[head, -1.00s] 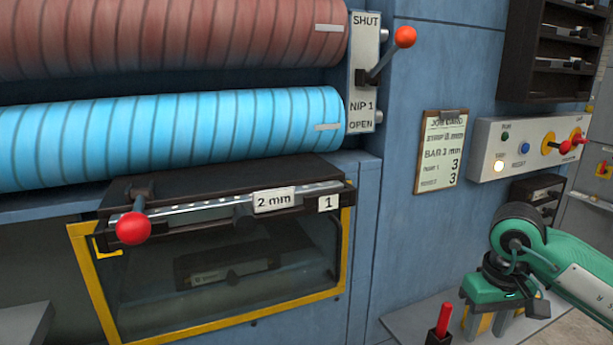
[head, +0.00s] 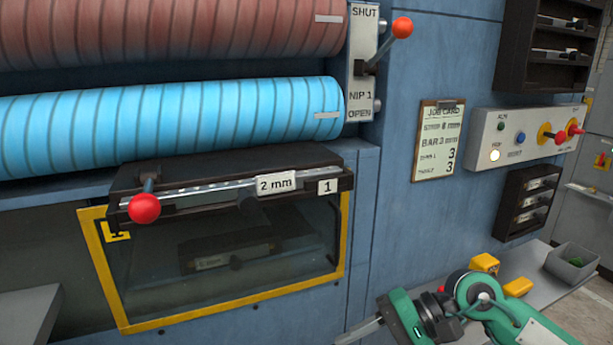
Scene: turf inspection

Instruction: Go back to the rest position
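My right arm enters from the lower right in the head view. My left gripper is not in view. The nip lever (head: 402,27) with its red knob points up towards SHUT. The bar (head: 210,195), tagged 2 mm, lies at station 1 under the blue roller (head: 170,122), with a red knob (head: 145,208) at its left.
A job card (head: 437,142) hangs on the blue wall beside a control panel (head: 520,137) with one lit lamp. A dark rack (head: 527,203) is below. Yellow blocks (head: 486,263) and a grey bin (head: 571,262) stand on the bench (head: 540,283). A yellow-framed window (head: 220,295) is at left.

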